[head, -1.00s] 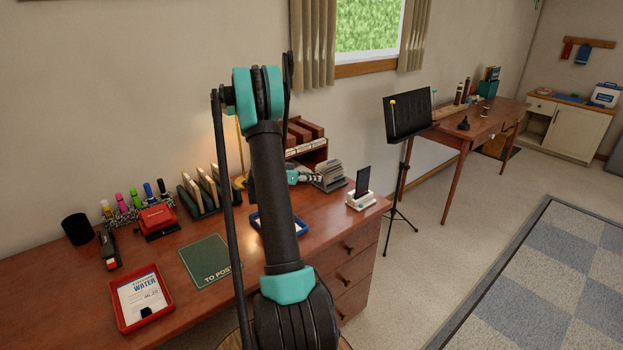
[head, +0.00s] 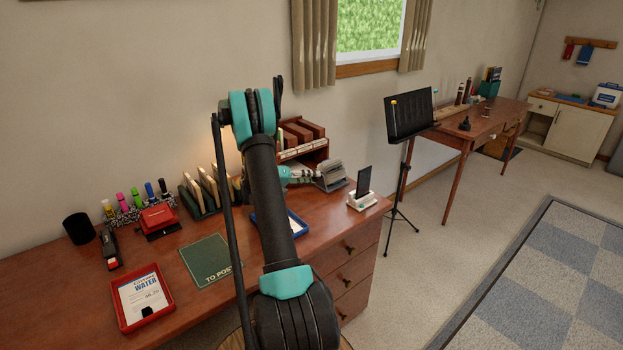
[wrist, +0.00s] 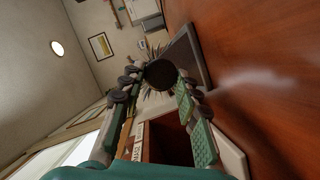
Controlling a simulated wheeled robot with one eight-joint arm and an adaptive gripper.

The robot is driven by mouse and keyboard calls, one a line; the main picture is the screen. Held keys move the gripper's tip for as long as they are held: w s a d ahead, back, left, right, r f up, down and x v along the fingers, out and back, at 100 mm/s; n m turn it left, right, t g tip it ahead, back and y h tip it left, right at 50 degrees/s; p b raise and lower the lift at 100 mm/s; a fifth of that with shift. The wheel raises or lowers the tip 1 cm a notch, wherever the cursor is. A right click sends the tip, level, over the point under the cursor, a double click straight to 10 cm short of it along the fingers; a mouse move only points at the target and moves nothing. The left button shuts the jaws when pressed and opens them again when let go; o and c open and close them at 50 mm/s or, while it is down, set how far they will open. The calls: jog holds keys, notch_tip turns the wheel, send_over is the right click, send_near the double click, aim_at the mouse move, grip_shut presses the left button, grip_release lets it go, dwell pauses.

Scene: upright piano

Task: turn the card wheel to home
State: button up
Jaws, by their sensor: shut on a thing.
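The card wheel (head: 331,174) stands at the far right part of the brown desk, its grey cards fanned out. In the wrist view the card wheel's dark round knob (wrist: 160,74) lies between the fingers, with pointed card edges spread behind it and a flat dark base (wrist: 193,52) beside it. My gripper (head: 311,177) reaches the wheel from the left, partly hidden by my arm in the head view. In the wrist view my gripper (wrist: 157,84) is shut on the knob, one finger on each side.
A phone in a white stand (head: 362,192) is right of the wheel, near the desk edge. A wooden file rack (head: 303,140) stands behind. A blue tray (head: 295,224) lies in front, partly behind my arm. A music stand (head: 409,117) is beyond the desk.

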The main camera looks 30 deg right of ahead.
jog(key=shift+w+f+n+g+h, duration=0.1)
jog(key=shift+n+g+h, duration=0.25)
jog(key=shift+n, duration=0.65)
jog(key=o, duration=1.1)
jog(key=shift+o, duration=0.2)
notch_tip(320, 180, up, 10)
